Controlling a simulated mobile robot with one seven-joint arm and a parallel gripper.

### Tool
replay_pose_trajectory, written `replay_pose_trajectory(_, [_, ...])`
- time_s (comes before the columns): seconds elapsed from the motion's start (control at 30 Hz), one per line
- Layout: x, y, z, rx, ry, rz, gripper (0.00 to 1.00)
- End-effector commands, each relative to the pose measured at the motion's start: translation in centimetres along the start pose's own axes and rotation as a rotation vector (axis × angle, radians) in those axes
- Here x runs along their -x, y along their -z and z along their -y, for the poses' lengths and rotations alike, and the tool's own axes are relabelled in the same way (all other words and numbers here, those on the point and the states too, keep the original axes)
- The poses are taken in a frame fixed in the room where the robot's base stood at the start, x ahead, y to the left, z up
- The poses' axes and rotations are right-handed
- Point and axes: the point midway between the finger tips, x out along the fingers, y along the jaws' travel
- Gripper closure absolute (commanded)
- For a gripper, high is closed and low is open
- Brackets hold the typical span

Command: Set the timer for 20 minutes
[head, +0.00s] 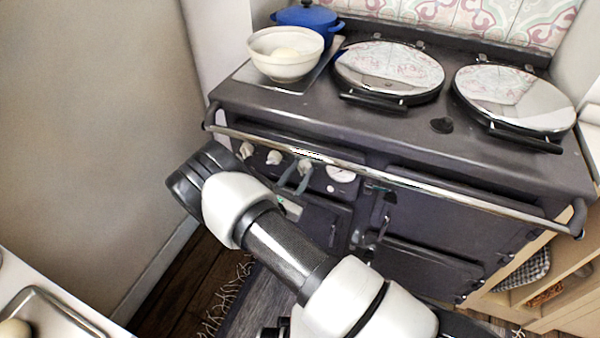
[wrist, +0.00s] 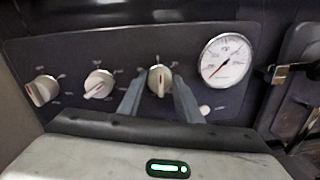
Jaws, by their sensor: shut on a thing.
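A dark control panel on the range's front carries three pale round knobs and a white dial gauge (wrist: 225,59); the gauge also shows in the head view (head: 341,174). The right-hand knob (wrist: 160,82), beside the gauge, has a red line that looks about upright. My gripper (wrist: 159,84) is shut on this knob, one grey finger on each side. The middle knob (wrist: 98,84) and left knob (wrist: 42,90) stand free, with tilted red lines. Markings around the knobs are too small to read. In the head view, my gripper (head: 294,181) is partly hidden by my arm.
A chrome rail (head: 400,180) runs along the range front, above the panel. A white bowl (head: 286,54), a blue pot (head: 306,17) and two round lids (head: 388,68) (head: 515,97) are on top. A wall (head: 90,120) stands at left.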

Motion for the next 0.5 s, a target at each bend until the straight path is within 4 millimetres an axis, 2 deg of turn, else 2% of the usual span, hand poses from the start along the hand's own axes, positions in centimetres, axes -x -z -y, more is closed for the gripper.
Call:
replay_pose_trajectory(0.27, [0.05,0.04,0.06,-0.093,0.002,-0.006,0.91])
replay_pose_trajectory(0.5, [0.06,0.08,0.09,-0.282,0.004,-0.018,0.91])
